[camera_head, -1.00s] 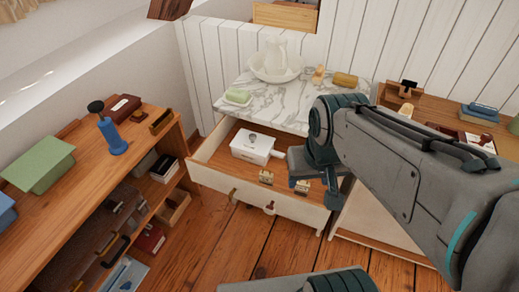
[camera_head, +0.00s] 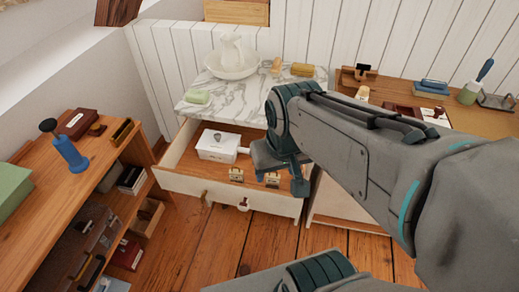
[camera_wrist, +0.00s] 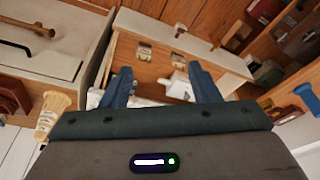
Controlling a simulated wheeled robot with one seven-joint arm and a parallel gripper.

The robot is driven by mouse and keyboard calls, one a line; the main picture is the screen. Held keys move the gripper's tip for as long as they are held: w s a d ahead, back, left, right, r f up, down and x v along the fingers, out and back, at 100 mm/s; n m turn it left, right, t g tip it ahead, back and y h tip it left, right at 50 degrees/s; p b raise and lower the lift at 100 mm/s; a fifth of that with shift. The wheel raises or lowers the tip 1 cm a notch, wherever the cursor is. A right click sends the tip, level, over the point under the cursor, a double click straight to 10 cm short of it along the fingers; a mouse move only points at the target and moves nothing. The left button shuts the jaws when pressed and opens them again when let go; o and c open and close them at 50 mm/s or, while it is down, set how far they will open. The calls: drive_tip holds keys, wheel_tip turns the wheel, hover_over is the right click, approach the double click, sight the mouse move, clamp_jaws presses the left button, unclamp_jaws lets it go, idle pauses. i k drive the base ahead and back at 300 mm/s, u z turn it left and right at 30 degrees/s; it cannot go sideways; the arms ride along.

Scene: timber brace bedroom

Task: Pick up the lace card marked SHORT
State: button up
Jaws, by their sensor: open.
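Two small beige cards with dark markings lie in the open drawer (camera_head: 178,186). The left card (camera_head: 236,174) and the right card (camera_head: 272,182) show near its front in the head view. In the wrist view they also show, as one card (camera_wrist: 145,52) and another (camera_wrist: 178,60), beyond my fingertips. I cannot read SHORT on either. My gripper (camera_wrist: 160,80) is open and empty above the drawer, apart from both cards. In the head view, my gripper partly covers the drawer's right side.
A white lidded box (camera_head: 217,146) stands in the drawer behind the cards. A marble top (camera_head: 235,99) with a basin and jug (camera_head: 232,62) overhangs the drawer's back. A wooden shelf unit (camera_head: 84,180) stands left, a desk (camera_head: 410,95) right. Floor (camera_head: 200,245) in front is clear.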

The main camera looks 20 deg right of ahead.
sight(272, 181)
drive_tip(key=u, duration=1.75)
drive_tip(key=i, duration=1.05)
drive_tip(key=z, duration=3.35)
